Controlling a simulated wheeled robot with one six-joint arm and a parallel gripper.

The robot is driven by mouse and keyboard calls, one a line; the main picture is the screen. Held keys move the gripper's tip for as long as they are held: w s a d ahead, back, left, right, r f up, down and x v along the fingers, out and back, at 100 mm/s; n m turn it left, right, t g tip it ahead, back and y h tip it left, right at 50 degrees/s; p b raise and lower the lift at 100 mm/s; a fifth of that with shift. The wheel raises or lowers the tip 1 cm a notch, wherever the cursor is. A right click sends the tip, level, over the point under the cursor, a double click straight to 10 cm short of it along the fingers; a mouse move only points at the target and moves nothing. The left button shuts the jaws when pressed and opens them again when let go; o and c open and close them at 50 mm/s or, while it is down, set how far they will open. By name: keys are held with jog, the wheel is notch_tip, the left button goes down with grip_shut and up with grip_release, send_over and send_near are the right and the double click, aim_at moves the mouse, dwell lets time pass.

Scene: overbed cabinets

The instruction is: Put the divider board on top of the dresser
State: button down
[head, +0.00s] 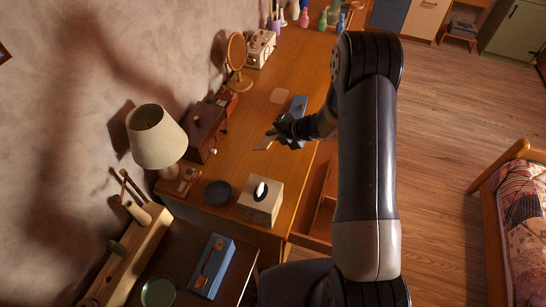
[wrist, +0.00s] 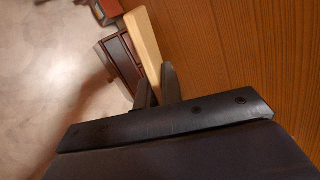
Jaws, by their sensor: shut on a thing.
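The divider board is a thin, light wooden strip (wrist: 145,40) between the two fingers of my gripper (wrist: 158,90) in the wrist view. My gripper is shut on it. In the head view my gripper (head: 281,131) is over the middle of the dresser's orange-brown wooden top (head: 300,72). A small tan end of the board (head: 264,143) shows beside the fingers, and the rest is hidden by the gripper. I cannot tell whether the board touches the top.
A dark red-brown box (head: 204,130), lamp (head: 156,137), round mirror (head: 237,52), dark bowl (head: 218,193) and tissue box (head: 260,203) stand around. A blue object (head: 299,104) lies close to my gripper. A drawer (head: 322,205) is open at the front. The top's far part has clear room.

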aim_at(274, 156)
notch_tip(274, 156, down, 8)
jog(key=b, duration=0.6)
jog(key=c, duration=1.7)
grip_release()
jog(key=shift+c, duration=0.2)
jog(key=p+v, duration=0.4)
jog(key=v, duration=0.3)
jog(key=shift+r, duration=0.15)
jog(key=shift+s+d+r, duration=0.15)
jog(key=shift+s+d, duration=0.05)
jog(key=shift+d, duration=0.15)
